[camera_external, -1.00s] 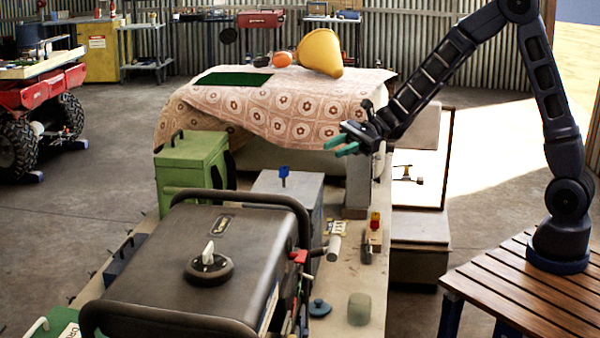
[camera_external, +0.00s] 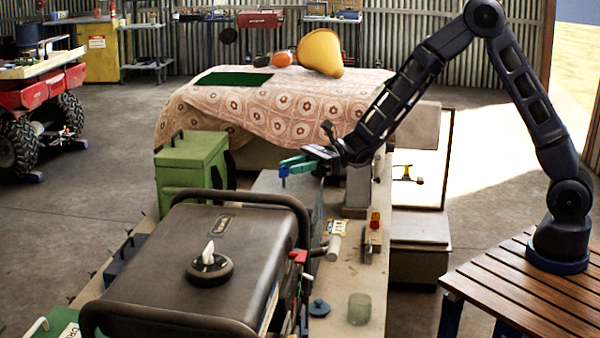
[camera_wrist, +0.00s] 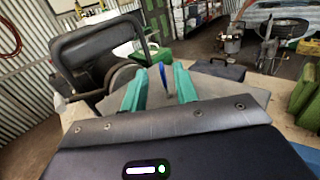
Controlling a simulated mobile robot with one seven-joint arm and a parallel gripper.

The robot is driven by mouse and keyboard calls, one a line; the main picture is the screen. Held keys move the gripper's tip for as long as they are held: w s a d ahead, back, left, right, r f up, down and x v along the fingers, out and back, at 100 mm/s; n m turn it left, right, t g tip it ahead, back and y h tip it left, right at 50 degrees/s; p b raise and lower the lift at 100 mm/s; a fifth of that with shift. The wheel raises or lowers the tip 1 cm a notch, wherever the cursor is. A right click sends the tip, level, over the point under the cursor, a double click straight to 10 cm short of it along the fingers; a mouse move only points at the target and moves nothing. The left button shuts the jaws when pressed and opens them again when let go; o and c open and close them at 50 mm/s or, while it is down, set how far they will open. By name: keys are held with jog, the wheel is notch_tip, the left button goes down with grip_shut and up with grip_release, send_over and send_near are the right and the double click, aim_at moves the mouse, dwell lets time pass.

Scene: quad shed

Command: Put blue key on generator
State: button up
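The blue key (camera_external: 284,181) stands upright on the grey metal box behind the generator, its top partly hidden by my fingers. In the wrist view the blue key (camera_wrist: 162,76) shows between my two teal fingertips, with gaps on both sides. My gripper (camera_external: 295,165) is open and reaches in from the right at the key's height. My gripper also shows in the wrist view (camera_wrist: 160,85). The generator (camera_external: 190,265) is the big dark box with a black tube frame in front of the grey box. Its frame (camera_wrist: 90,45) is at upper left in the wrist view.
A green can (camera_external: 190,165) stands left of the key. The cloth-covered table (camera_external: 300,110) is behind. A red-topped item (camera_external: 375,220), a glass jar (camera_external: 359,309) and a blue-grey knob-like lid (camera_external: 319,308) are on the bench to the right.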

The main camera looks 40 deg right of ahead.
jog(key=shift+w+a+f, duration=0.1)
jog(key=shift+a, duration=1.25)
jog(key=shift+a+f, duration=0.1)
jog(key=shift+a, duration=1.2)
grip_shut()
